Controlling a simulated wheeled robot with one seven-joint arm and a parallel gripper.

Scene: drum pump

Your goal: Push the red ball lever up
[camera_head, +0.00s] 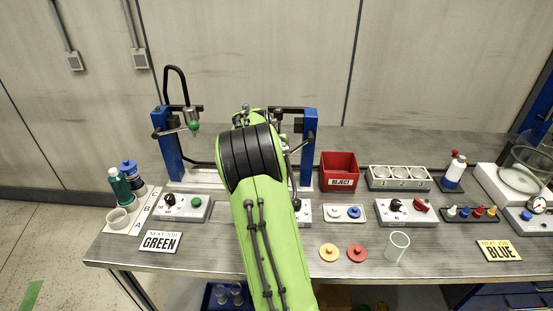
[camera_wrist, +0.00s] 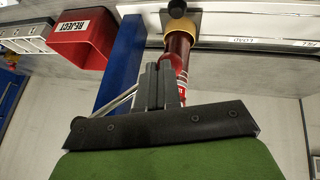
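In the wrist view, my gripper (camera_wrist: 160,78) has its two grey fingers together, with no clear gap between them. They point at the right-hand blue post station. Bright red (camera_wrist: 182,94) shows just beside and behind the fingers; I cannot tell whether it is the red ball, or whether the fingers touch it. A dark red cylinder (camera_wrist: 179,47) with a yellow collar and black knob is beyond the fingertips. A thin metal rod (camera_wrist: 118,101) runs beside the fingers. In the head view my green arm hides the gripper and the red ball lever.
The blue post (camera_head: 309,146) stands right of my arm, and also shows in the wrist view (camera_wrist: 122,62). A red reject bin (camera_head: 339,171) is close to its right. A second blue-post station (camera_head: 168,143) with a green ball lever (camera_head: 193,126) stands on the left.

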